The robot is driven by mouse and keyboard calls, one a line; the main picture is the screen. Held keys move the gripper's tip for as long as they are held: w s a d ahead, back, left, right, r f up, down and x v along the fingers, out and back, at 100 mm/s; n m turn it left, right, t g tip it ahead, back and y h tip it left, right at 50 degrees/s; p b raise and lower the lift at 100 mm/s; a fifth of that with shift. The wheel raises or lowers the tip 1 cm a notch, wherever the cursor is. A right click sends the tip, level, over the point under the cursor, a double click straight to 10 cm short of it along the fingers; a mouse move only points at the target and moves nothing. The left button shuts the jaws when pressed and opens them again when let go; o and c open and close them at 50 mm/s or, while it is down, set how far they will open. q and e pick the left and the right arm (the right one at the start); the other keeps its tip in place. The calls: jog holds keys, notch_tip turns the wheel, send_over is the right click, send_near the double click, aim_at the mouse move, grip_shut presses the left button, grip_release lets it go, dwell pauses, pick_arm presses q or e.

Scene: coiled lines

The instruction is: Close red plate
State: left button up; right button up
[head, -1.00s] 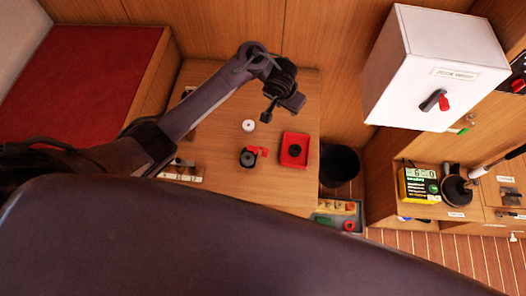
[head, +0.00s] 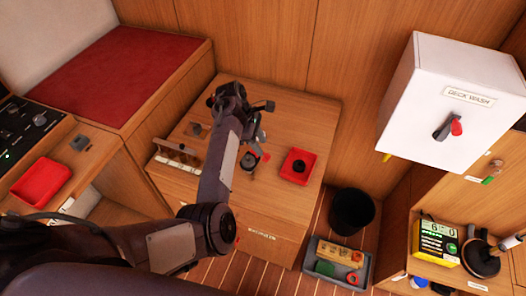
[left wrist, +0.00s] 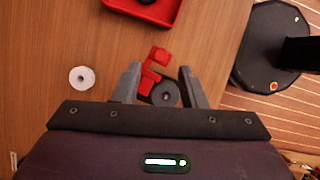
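A red plate (head: 265,156) sticks out from a small black round block (head: 248,160) on the wooden worktop (head: 300,120). In the left wrist view the red plate (left wrist: 156,60) is swung out ahead of the black round block (left wrist: 164,93), which has a hole in its middle. My left gripper (left wrist: 159,75) is open. Its fingers stand on either side of the block and the plate's near part; I cannot tell whether they touch. In the head view my left gripper (head: 256,137) is over the worktop, and my arm partly covers the block. My right gripper is not in view.
A red tray (head: 311,165) with a black thing in it lies to the right. A white ring (left wrist: 81,78) lies left of the gripper. A black bin (head: 351,212) and a grey tray (head: 363,268) stand beyond the worktop. A white box (head: 425,105) is at right.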

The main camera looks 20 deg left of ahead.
aim_at(267, 154)
pick_arm(q)
jog(key=shift+x, duration=1.9)
grip_shut()
